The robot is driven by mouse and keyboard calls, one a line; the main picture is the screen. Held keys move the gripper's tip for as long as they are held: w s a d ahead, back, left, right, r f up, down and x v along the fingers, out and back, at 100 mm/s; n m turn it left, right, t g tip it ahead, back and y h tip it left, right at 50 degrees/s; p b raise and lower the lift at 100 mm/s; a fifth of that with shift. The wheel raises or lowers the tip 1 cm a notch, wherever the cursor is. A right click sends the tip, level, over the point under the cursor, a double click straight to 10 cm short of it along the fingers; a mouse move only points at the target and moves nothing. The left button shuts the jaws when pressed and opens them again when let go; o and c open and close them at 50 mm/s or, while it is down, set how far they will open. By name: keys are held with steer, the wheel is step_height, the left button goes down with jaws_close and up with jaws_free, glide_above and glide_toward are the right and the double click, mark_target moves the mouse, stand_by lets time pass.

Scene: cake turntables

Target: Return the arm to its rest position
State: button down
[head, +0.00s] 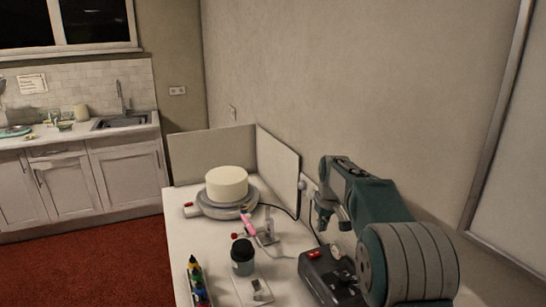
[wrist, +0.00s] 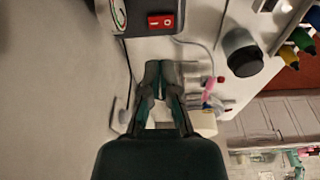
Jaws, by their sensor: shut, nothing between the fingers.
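My arm is bent over the right side of the white table in the head view. My gripper (head: 333,212) hangs at its end, above the table's right edge near the wall. In the wrist view my gripper (wrist: 165,66) has its fingertips together, with nothing between them. A white cake (head: 227,183) sits on a grey turntable (head: 213,209) at the back of the table, apart from my gripper.
A dark box with a red switch (head: 317,254) stands below my arm. A dark-lidded jar (head: 242,258), a pink tool (head: 247,224) and several coloured bottles (head: 196,281) stand on the table. White panels (head: 279,165) border its back. The wall is close on the right.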

steer(key=s+r+m+t, duration=0.1)
steer(key=s+r, duration=0.4)
steer(key=s, duration=0.5)
steer(key=s+r+m+t, duration=0.1)
steer(key=s+r, duration=0.5)
steer(key=s, duration=0.4)
steer(key=s+f+m, duration=0.1)
steer(key=s+f, duration=0.1)
steer(key=s, duration=0.8)
steer(key=s+f+m+t, duration=0.1)
steer(key=s+f, duration=0.2)
steer(key=s, duration=0.7)
steer(key=shift+f+t+h, duration=0.25)
steer(key=shift+t+h, duration=0.05)
steer(key=shift+w, duration=0.1)
